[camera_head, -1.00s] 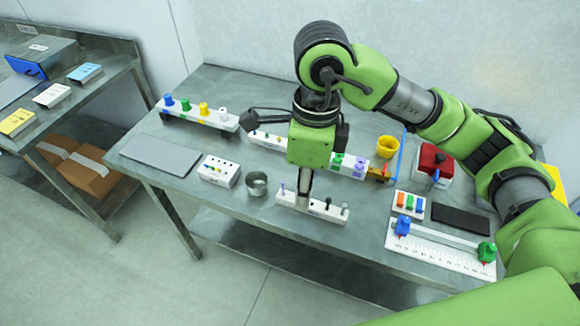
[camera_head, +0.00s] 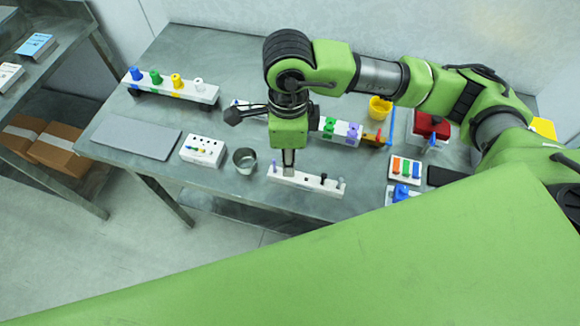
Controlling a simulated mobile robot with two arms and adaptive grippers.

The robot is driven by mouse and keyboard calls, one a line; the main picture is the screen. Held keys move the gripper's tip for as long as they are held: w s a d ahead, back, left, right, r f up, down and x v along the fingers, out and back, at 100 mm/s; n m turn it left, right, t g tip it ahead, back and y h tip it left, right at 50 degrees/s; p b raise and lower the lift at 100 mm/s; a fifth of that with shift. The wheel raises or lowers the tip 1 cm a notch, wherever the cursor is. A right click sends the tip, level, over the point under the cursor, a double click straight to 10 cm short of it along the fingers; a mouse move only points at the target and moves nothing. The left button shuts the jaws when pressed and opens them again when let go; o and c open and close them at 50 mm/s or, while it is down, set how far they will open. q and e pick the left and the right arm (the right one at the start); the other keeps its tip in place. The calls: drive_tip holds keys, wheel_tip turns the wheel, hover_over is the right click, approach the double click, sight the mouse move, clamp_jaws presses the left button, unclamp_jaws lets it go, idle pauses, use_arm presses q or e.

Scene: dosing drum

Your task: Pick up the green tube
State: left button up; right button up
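A green capped piece (camera_head: 155,77) stands in the white rack (camera_head: 208,93) at the upper left, between a blue one and a yellow one. Another green piece (camera_head: 328,126) stands in the middle rack, beside a purple one. I cannot tell which is the green tube. My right gripper (camera_head: 289,165) points down over the small white peg rack (camera_head: 318,183) at the front, apart from both green pieces. Its fingers look narrow from here, and whether they hold anything is unclear. Its body hides part of the middle rack. My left gripper is not in view.
A metal cup (camera_head: 245,161), a white block with small holes (camera_head: 203,150) and a grey mat (camera_head: 136,137) lie left of the peg rack. A yellow cup (camera_head: 379,108), a red box (camera_head: 431,126) and a slotted tray (camera_head: 405,169) stand at right.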

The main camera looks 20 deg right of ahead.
drive_tip(key=shift+d+f+p, duration=0.1)
drive_tip(key=shift+f+p, duration=0.25)
wheel_tip(320, 180, down, 4)
drive_tip(key=shift+d+r+p, duration=0.1)
drive_tip(key=shift+r+p, duration=0.1)
drive_tip(key=shift+p, duration=0.5)
drive_tip(key=shift+w+f, duration=0.1)
drive_tip(key=shift+f, duration=0.3)
clamp_jaws()
